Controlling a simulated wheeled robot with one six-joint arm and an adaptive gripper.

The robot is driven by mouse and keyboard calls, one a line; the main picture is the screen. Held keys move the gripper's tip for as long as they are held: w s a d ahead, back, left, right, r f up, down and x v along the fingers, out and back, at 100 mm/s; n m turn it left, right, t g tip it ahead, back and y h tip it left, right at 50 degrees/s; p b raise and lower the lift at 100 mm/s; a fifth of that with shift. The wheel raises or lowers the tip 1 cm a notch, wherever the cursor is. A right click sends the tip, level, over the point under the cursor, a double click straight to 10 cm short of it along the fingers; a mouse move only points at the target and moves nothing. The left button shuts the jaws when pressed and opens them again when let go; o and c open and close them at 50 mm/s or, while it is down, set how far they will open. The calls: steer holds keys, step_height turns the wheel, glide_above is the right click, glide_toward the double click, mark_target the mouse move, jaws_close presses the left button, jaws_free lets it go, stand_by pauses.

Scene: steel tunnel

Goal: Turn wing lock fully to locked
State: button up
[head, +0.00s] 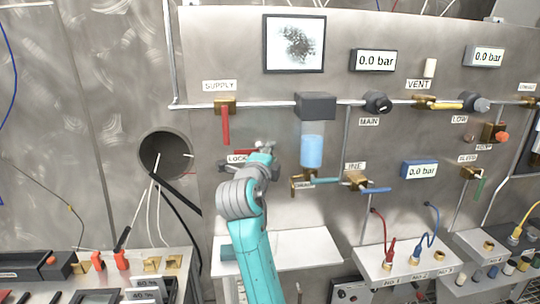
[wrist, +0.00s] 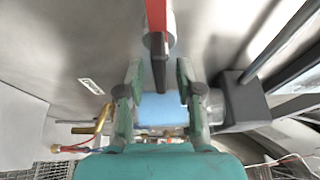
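A red bar with a rounded grey end (wrist: 157,20), which looks like the wing lock, enters from the top of the wrist view. A dark stem below it reaches down between my fingers. In the head view a bit of red (head: 240,152) shows above the LOCK label (head: 236,159); my arm hides the rest. My gripper (head: 265,146) is at the panel just right of that label. In the wrist view my gripper (wrist: 160,75) has its two fingers apart, one on each side of the stem. I cannot tell whether either finger touches it.
A blue filter bowl (head: 312,150) under a dark head (head: 316,105) stands close on the right. The red SUPPLY lever (head: 226,125) hangs above left. A brass valve with a teal lever (head: 318,181) is at lower right. A round hole (head: 165,155) opens at left.

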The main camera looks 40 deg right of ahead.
steer(key=v, duration=1.2)
steer(key=shift+f, duration=0.1)
steer(key=s+a+f+n+t+y, duration=0.25)
steer(key=f+n, duration=0.25)
steer(key=f, duration=0.3)
steer(key=s+a+f+n+t+y, duration=0.1)
steer(key=a+f+n+y, duration=0.15)
steer(key=f+n, duration=0.4)
steer(key=s+a+f+n+t+y, duration=0.1)
steer(key=a+f+n+t+y, duration=0.2)
steer(key=f, duration=0.6)
steer(key=s+a+f+n+y, duration=0.4)
steer(key=s+a+f+n, duration=0.2)
steer(key=s+f+n, duration=0.45)
steer(key=s+a+n+y, duration=0.1)
steer(key=s+a+n, duration=0.1)
steer(key=s, duration=1.1)
steer(key=s+a+n+g+y, duration=0.1)
steer(key=s+a+n+y, duration=0.1)
steer(key=s, duration=1.2)
steer(key=shift+a+f, duration=0.2)
steer(key=shift+f, duration=0.15)
